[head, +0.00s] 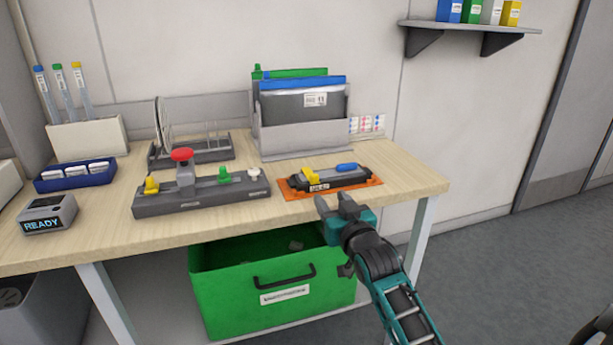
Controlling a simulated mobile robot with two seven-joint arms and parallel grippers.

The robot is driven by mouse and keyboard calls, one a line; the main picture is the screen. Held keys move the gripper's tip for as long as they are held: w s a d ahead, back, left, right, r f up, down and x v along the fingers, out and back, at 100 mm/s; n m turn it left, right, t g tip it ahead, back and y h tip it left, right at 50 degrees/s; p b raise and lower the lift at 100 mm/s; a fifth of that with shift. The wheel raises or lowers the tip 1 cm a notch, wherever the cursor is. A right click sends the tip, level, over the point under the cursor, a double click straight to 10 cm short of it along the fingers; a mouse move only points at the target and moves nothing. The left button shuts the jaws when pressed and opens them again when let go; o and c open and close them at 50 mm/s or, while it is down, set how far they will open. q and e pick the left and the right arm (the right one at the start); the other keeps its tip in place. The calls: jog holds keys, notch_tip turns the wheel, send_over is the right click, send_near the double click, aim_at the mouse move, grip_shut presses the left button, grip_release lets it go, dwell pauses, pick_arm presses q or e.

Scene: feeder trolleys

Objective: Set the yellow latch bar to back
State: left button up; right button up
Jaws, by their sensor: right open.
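A dark device (345,182) lies on an orange mat (374,183) at the right part of the table. It has a yellow piece (313,176) at its left end and a blue piece (346,167) near its right end. A grey control block (205,199) to its left carries another yellow piece (151,186), a red knob, a green piece and a white knob. I cannot tell which yellow piece is the latch bar, nor its setting. My right gripper (335,204) is open, in front of the orange mat, below the dark device in the picture. My left gripper is out of view.
A grey file holder (300,138) stands behind the mat. A dark rack (190,153), a blue tray (75,177) and a READY display (46,214) occupy the left side. A green crate (270,292) is under the table. The table's right end is clear.

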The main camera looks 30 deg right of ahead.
aim_at(316, 179)
jog(key=b+x, duration=0.2)
jog(key=x, duration=0.9)
jog(key=shift+w, duration=0.3)
grip_shut()
